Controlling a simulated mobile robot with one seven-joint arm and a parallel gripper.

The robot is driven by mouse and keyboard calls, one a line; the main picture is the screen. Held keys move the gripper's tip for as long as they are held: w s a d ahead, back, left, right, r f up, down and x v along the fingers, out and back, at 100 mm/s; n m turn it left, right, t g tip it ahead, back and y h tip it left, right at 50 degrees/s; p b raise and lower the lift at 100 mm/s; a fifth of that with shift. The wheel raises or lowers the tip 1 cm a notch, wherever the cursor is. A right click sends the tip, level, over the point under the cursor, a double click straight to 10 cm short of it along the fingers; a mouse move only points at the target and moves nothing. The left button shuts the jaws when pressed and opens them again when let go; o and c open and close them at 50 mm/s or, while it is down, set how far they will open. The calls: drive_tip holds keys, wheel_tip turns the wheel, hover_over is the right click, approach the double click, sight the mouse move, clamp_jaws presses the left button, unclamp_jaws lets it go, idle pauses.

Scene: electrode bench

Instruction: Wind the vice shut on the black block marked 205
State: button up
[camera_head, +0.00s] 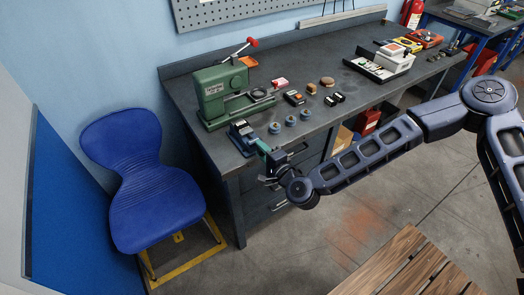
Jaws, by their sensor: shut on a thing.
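A small blue vice (240,132) stands at the front left edge of the bench, in front of the green machine. My gripper (268,153) is at the vice's near end, just past the bench edge. It is shut on what appears to be the vice handle, mostly hidden by the gripper. A dark shape sits at the vice's jaws, but it is too small to tell whether it is a block or how wide the jaws stand. I cannot read any 205 marking. Dark blocks (335,99) lie on the bench to the right.
A green machine (220,92) with a red-knobbed lever stands behind the vice. Several blue-grey round pieces (291,121) sit just right of the vice. A dark tray (377,68) with white boxes is further right. A blue chair (150,190) stands left of the bench (320,60).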

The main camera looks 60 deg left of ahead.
drive_tip(key=shift+f, duration=0.1)
idle(0.3)
drive_tip(key=o, duration=1)
drive_tip(key=shift+c, duration=0.2)
drive_tip(key=d, duration=1)
drive_tip(key=shift+d+r, duration=0.4)
drive_tip(key=shift+w, duration=0.1)
